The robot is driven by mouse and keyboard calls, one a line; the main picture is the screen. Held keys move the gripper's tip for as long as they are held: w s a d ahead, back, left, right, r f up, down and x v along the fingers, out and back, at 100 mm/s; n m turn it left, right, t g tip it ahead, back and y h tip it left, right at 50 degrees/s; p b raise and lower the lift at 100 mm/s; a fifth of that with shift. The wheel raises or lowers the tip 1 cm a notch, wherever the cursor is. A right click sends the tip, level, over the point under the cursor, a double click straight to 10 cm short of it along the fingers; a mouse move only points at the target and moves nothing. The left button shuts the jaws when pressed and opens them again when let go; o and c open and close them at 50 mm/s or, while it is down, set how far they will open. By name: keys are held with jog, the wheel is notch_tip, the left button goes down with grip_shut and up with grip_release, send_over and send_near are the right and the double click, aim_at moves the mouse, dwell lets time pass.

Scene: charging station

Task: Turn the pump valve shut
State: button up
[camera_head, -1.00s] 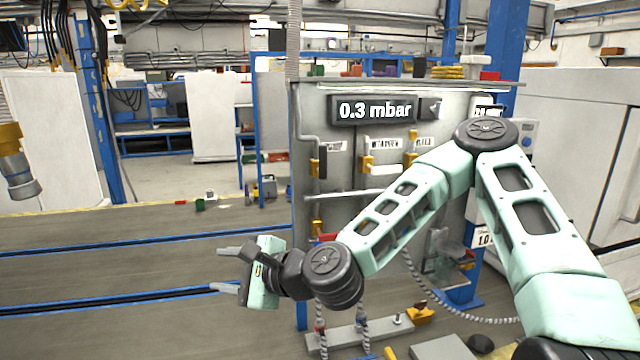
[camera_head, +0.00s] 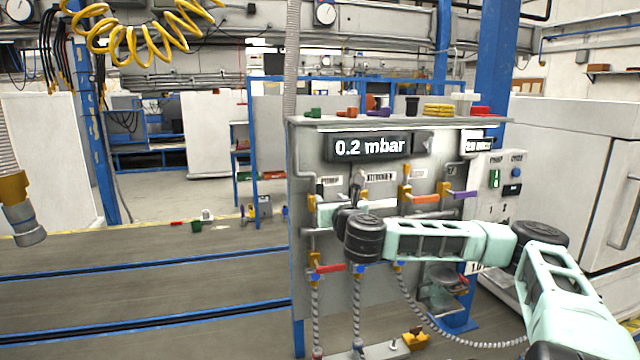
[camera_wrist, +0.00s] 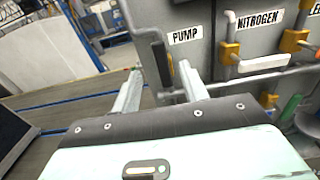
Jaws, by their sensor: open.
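The grey panel (camera_head: 305,265) carries a PUMP label (camera_wrist: 186,36), and the pump valve (camera_wrist: 170,66) shows below it as a dark upright handle with a yellow part. My gripper (camera_wrist: 158,72) is open in front of the panel. In the wrist view the valve appears between its two fingers, close to the right one. I cannot tell whether they touch. In the head view a yellow valve part (camera_head: 311,202) shows beside my pale green gripper body, and my wrist hides most of the fingers. The display (camera_head: 368,147) reads 0.2 mbar.
The nitrogen valve (camera_wrist: 229,54), with a white horizontal handle (camera_wrist: 263,63), sits just right of the pump valve. Orange (camera_head: 426,198) and red (camera_head: 330,268) handles and pipes crowd the panel. Hoses hang below. Open floor lies left of the panel.

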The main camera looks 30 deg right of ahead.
aim_at(321, 189)
jog(key=p+x, duration=0.3)
jog(key=x, duration=0.6)
jog(key=shift+w+r+p, duration=0.1)
jog(key=shift+w+p, duration=0.1)
jog(key=shift+p, duration=0.1)
jog(key=shift+w+d, duration=0.15)
jog(key=shift+w, duration=0.3)
grip_shut()
